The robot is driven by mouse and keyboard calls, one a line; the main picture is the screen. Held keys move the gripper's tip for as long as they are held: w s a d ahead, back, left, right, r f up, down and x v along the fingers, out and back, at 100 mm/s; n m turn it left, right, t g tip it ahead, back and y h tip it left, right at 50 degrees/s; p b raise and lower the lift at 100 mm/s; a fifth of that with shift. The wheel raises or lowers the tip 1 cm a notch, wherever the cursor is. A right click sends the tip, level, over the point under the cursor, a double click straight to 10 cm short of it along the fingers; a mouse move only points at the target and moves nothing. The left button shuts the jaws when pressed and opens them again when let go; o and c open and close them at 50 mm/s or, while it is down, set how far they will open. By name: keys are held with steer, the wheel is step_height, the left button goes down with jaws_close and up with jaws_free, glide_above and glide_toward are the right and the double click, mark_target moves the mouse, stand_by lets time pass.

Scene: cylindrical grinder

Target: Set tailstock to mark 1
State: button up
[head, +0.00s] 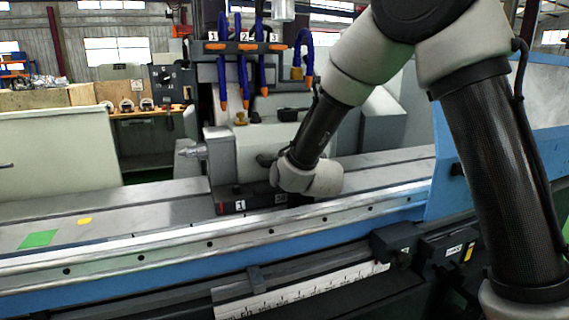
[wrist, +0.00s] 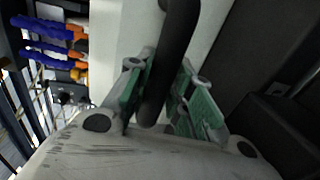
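The grey tailstock (head: 222,158) sits on the machine's long table, with its spindle tip pointing left. A dark block with a "1" label (head: 240,205) is at its foot. My gripper (wrist: 168,85) is at the tailstock's front in the wrist view, with green-padded fingers on both sides of a black handle (wrist: 178,35). The fingers look closed on the handle, with little or no gap. In the head view the black handle (head: 265,159) shows just left of my wrist, which hides the fingers and part of the tailstock.
The metal table (head: 150,200) runs left, clear except for a green patch (head: 38,239) and a yellow patch (head: 84,221). Blue coolant hoses (head: 242,75) with orange nozzles hang above. A white scale (head: 305,290) lines the lower front. A blue guard (head: 470,185) stands at right.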

steer(key=o, duration=0.3)
steer(key=shift+r, duration=0.1)
